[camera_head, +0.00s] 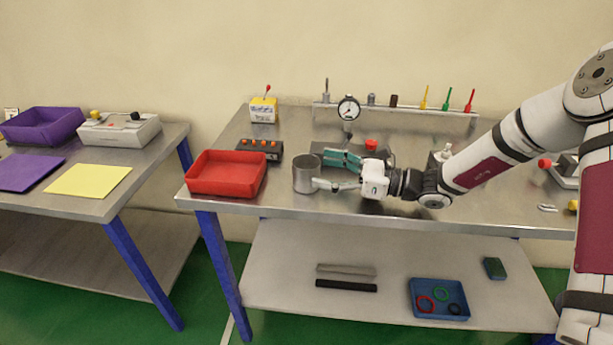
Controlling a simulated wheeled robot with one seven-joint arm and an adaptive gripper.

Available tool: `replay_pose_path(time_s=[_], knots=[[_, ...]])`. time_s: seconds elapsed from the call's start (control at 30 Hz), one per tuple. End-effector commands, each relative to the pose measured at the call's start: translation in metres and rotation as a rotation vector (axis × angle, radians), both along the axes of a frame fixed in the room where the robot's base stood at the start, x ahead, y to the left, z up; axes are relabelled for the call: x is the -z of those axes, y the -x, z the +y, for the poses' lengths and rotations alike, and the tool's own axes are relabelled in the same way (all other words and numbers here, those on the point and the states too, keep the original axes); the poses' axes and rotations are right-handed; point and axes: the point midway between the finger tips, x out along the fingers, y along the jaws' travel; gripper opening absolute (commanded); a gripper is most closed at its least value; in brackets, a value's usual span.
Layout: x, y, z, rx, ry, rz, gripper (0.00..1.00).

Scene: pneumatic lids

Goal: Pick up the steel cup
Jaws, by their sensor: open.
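The steel cup (305,175) is a grey metal cylinder standing upright on the metal workbench (400,208), near its front edge. It is just right of a red tray. My gripper (326,172) reaches in from the right, low over the bench, with its fingers pointing left at the cup. The fingers are spread open. The nearer fingertip is close to the cup's right side; I cannot tell whether it touches. The farther finger is by the cup's back right. The cup's far side is hidden.
The red tray (227,174) is left of the cup. A black box with orange buttons (259,149) stands behind it. A dial gauge (348,109) and tool rack (460,114) line the back. A second table (100,208) stands left.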

Motion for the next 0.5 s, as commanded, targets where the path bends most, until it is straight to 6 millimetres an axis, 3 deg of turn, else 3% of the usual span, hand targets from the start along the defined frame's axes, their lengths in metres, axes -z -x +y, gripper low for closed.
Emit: replay_pose_path(time_s=[0.4, 0.5], knots=[[-0.002, -0.008, 0.047, -0.002, 0.000, 0.000, 0.77], [-0.002, -0.010, 0.051, 0.000, 0.000, -0.001, 0.77]])
